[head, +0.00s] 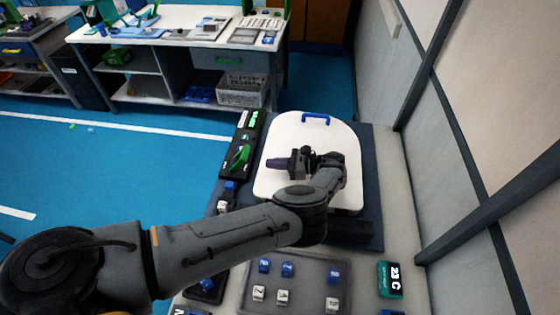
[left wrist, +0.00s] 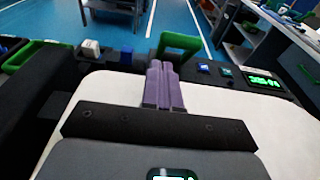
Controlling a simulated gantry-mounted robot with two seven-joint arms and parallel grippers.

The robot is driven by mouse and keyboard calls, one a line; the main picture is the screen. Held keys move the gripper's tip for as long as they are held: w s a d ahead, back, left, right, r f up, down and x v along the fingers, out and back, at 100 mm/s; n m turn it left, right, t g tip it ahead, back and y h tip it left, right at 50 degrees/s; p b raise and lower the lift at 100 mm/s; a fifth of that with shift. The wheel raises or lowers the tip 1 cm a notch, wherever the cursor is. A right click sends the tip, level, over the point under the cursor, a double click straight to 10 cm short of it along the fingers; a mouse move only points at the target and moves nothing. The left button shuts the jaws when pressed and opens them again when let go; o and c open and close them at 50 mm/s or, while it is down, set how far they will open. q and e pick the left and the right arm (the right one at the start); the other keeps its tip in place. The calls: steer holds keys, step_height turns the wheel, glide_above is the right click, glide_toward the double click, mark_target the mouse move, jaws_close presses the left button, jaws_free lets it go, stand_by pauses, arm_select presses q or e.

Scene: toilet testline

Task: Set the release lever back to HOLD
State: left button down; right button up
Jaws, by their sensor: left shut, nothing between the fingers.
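The release lever appears to be the green handle (head: 240,157) on a black panel (head: 229,171) along the left edge of the white toilet lid. In the left wrist view the green handle (left wrist: 180,41) stands just beyond my fingertips, slightly right of them. My left gripper (head: 272,163) is over the white lid, its purple fingers pointing left toward the handle. In the left wrist view the fingers (left wrist: 163,72) are together and empty. A gap seems to separate them from the handle; contact cannot be seen clearly. No HOLD marking is readable. My right gripper is out of view.
The white lid (head: 333,135) with a blue handle (head: 316,117) lies under my gripper. A green-lit display (left wrist: 264,80) sits beside the lever. A grey tray (head: 311,273) of blue and white blocks and a teal timer (head: 390,279) are nearer. A wall rises at right.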

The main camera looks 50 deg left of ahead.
mark_target(240, 159)
arm_select(q)
steer(key=p+x, duration=0.1)
steer(key=x, duration=0.4)
steer(key=shift+s+a, duration=0.2)
steer(key=shift+s+a+f, duration=0.15)
steer(key=shift+s+a, duration=0.05)
steer(key=shift+a, duration=0.1)
